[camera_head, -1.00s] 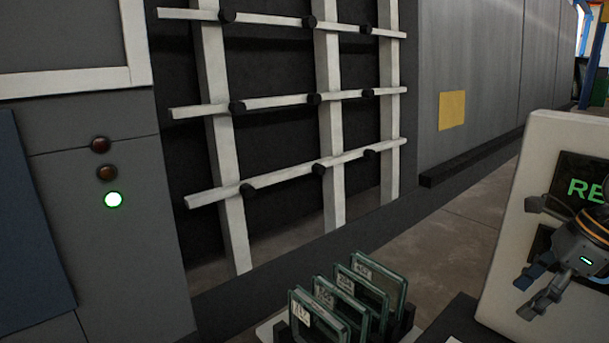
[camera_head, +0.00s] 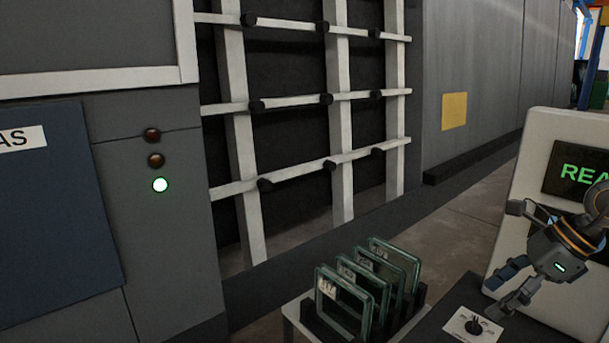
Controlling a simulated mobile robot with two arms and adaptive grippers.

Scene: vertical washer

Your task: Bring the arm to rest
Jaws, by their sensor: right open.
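My right gripper (camera_head: 504,289) shows at the lower right, in front of the white control panel. Its fingers are spread apart and nothing is between them. My left gripper is not in view.
Several glass panes (camera_head: 345,301) stand upright in a black rack at the bottom middle. A control panel (camera_head: 534,141) with a green-lettered screen stands at the right. The washer's white frame with black rollers (camera_head: 338,110) rises behind.

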